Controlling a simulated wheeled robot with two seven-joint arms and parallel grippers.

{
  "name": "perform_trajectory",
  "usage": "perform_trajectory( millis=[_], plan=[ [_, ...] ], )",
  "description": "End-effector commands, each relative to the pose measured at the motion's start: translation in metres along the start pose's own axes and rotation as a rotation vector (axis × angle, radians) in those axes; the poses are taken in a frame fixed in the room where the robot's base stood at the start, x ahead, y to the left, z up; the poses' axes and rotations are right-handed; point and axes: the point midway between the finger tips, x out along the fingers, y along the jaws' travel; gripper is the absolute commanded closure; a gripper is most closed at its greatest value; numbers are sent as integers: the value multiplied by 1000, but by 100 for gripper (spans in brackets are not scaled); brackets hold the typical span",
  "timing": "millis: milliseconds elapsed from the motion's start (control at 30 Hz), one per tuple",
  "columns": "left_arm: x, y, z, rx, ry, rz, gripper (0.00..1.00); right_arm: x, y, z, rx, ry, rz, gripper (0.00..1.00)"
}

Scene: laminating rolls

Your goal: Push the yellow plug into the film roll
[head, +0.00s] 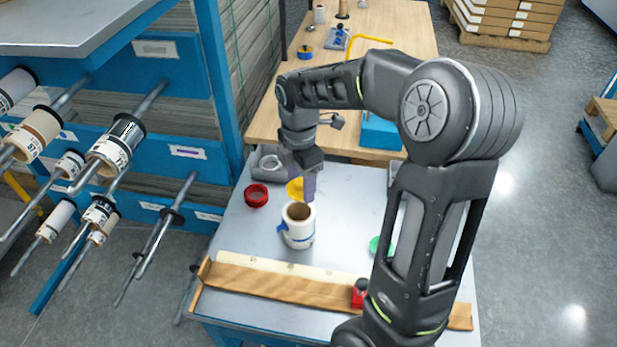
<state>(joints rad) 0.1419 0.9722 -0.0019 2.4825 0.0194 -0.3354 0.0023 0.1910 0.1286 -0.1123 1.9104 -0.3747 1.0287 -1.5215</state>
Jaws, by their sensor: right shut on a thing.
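The film roll (300,240) stands upright on the grey table, white with a brown open core on top and a blue band around it. My right gripper (304,186) points down just behind the roll's top edge. It is shut on the yellow plug (293,189), which shows partly at the left of its fingers. The plug is apart from the core opening as far as I can tell; the fingers hide part of it. My left gripper is out of view.
A red ring (256,195) lies left of the roll, and a green one (376,244) lies right, partly behind my arm. A rack with rolls on rods (120,140) stands left.

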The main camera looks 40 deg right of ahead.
Motion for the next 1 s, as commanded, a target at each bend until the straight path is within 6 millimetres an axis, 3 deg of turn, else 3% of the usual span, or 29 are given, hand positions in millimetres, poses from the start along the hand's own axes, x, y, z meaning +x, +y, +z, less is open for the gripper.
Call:
perform_trajectory(
  millis=[200,1000],
  plan=[
    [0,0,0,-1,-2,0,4,1,3,1,-95,0,1,81],
    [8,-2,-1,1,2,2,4,13,2,1,-95,0,0,81]
  ],
)
